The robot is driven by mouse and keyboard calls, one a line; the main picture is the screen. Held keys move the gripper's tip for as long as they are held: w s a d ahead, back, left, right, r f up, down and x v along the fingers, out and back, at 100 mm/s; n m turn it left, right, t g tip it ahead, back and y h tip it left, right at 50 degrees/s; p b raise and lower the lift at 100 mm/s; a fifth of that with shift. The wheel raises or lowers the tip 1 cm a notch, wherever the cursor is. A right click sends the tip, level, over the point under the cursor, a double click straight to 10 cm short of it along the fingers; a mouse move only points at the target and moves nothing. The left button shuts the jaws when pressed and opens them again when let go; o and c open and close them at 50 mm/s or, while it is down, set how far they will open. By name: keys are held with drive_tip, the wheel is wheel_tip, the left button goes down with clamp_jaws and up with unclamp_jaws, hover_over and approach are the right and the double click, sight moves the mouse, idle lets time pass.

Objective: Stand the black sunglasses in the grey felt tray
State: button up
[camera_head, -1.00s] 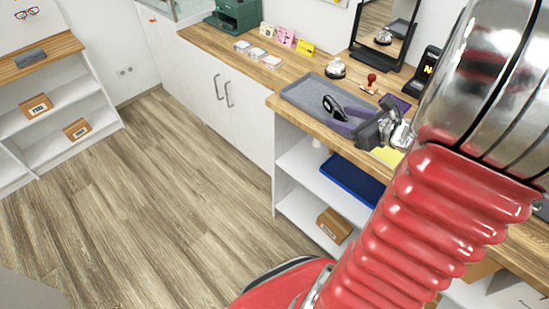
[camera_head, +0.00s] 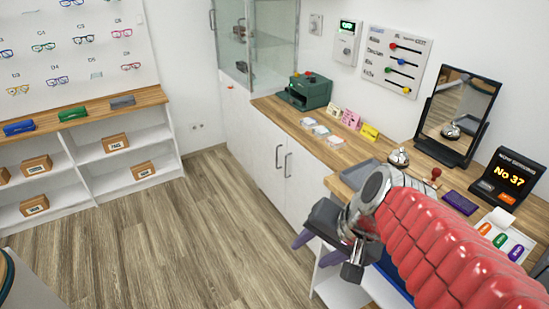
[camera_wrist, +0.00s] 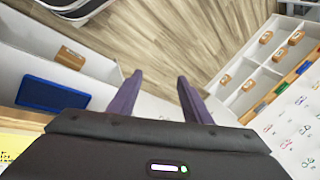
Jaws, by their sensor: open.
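The grey felt tray (camera_head: 356,174) lies on the wooden counter in the head view, largely hidden behind my arm and gripper. I cannot make out the black sunglasses in either current view; the part of the tray behind my arm is hidden. My gripper (camera_head: 311,252) is out in front of the counter, over the floor side, clear of the tray. Its two purple fingers also show in the wrist view (camera_wrist: 160,78), spread apart with nothing between them.
On the counter are a bell (camera_head: 398,157), a red-handled stamp (camera_head: 434,180), a purple pad (camera_head: 459,203), a mirror (camera_head: 458,115) and a number display (camera_head: 506,178). A blue tray (camera_wrist: 52,95) and a box (camera_wrist: 70,58) sit on shelves below. The floor (camera_head: 200,240) is clear.

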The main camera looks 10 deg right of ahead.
drive_tip(key=shift+s+a+r+n+t+h, duration=0.15)
drive_tip(key=shift+s+r+n+h, duration=0.45)
drive_tip(key=shift+n, duration=0.65)
drive_tip(key=shift+s+r+n+t+h, duration=0.3)
drive_tip(key=shift+r+n, duration=0.35)
drive_tip(key=shift+n, duration=0.65)
drive_tip(key=shift+s+a+r+n+t+h, duration=0.15)
drive_tip(key=shift+s+r+n+h, duration=0.45)
drive_tip(key=shift+n, duration=0.65)
drive_tip(key=shift+d, duration=0.1)
drive_tip(key=shift+c, duration=0.3)
